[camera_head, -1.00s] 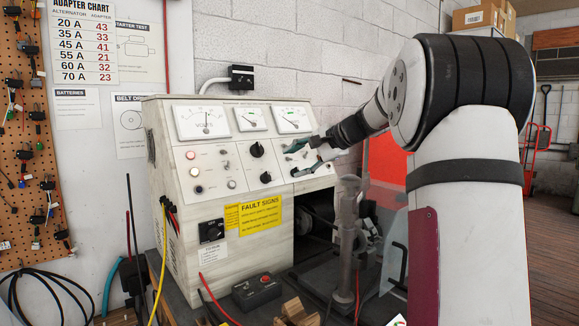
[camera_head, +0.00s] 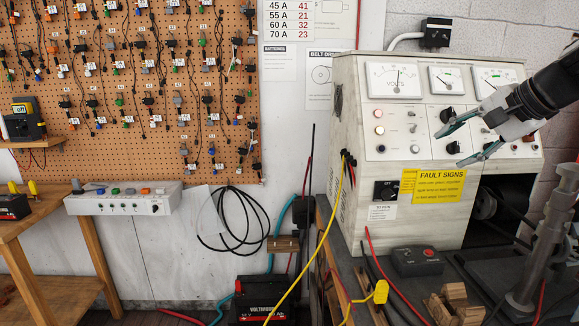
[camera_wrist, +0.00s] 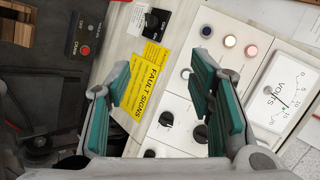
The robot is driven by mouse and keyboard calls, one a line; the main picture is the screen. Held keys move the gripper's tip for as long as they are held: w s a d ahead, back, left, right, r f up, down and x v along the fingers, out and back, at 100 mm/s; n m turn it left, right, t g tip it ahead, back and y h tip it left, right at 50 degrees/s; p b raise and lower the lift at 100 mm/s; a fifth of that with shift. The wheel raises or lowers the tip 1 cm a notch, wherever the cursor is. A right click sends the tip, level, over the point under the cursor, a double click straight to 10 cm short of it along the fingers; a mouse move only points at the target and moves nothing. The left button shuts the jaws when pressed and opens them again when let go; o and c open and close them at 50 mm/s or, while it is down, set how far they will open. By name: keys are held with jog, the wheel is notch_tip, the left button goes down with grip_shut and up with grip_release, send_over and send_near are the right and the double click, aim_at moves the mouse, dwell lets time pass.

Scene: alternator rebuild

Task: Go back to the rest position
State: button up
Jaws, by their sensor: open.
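My gripper (camera_head: 464,143) is at the right of the head view, in front of the control panel of the cream test bench (camera_head: 408,223). Its two teal-padded fingers are spread apart with nothing between them. The wrist view shows the same open fingers (camera_wrist: 165,108), with the panel's black knobs (camera_wrist: 166,118) and the yellow fault signs label (camera_wrist: 150,80) behind them. I cannot tell the exact gap between the fingertips and the panel. Most of my arm lies outside the head view.
A grey metal post (camera_head: 545,240) stands at the lower right, below my arm. A red-button control box (camera_head: 417,262) and wooden blocks (camera_head: 455,305) lie on the bench top. Yellow and red cables hang at the bench's left. A pegboard (camera_head: 130,90) with connectors covers the left wall.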

jog(key=s+a+f+n+g, duration=0.1)
jog(key=s+a+n+g, duration=0.15)
jog(key=s+a, duration=0.6)
jog(key=s+a+f+n+h+p, duration=0.1)
jog(key=s+a+f+n, duration=0.1)
jog(key=s, duration=0.6)
jog(key=s+a+f+n+g+h+p, duration=0.1)
jog(key=s+f+n, duration=0.3)
jog(key=s, duration=0.4)
jog(key=s+a+f+n+g+h+p, duration=0.1)
jog(key=s+a+f+n, duration=0.2)
jog(key=s, duration=0.5)
jog(key=shift+s+a+f+h+p, duration=0.25)
jog(key=shift+a+h+p, duration=0.1)
jog(key=shift+a, duration=0.25)
jog(key=shift+n, duration=0.25)
jog(key=shift+c, duration=0.2)
